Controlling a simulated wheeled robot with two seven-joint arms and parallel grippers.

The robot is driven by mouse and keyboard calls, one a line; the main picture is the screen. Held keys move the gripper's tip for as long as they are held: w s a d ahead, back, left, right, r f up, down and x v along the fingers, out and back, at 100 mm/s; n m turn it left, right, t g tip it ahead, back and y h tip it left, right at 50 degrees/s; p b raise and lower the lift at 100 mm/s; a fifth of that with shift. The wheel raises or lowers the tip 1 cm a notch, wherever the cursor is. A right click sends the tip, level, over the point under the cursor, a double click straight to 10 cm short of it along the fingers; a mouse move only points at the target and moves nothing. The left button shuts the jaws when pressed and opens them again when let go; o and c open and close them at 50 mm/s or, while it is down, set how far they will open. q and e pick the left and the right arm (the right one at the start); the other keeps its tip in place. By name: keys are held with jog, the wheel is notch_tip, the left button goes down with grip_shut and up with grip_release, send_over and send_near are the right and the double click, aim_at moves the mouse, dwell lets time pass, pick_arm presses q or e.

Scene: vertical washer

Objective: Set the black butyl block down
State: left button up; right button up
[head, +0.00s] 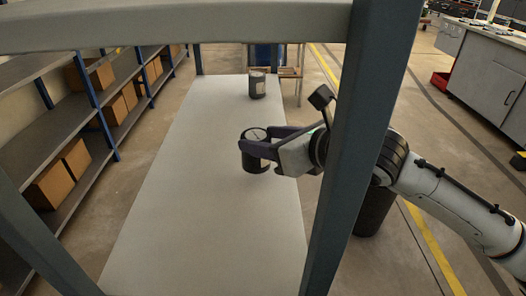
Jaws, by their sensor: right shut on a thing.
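My left gripper is not in view.
A similar dark labelled cylinder (257,84) stands at the table's far end. A grey frame post (362,150) and top beam (170,24) stand close in front. Shelves with cardboard boxes (50,186) line the left. The table's near and left parts are clear.

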aim_at(265, 172)
jog(key=shift+f, duration=1.85)
jog(key=shift+f, duration=0.2)
jog(key=o, duration=1.3)
jog(key=shift+c, duration=0.2)
jog(key=shift+d+r, duration=0.15)
jog(key=shift+r, duration=0.05)
jog(key=v, duration=1.1)
jog(key=shift+s+d+r+b, duration=0.2)
jog(key=shift+s+b, duration=0.15)
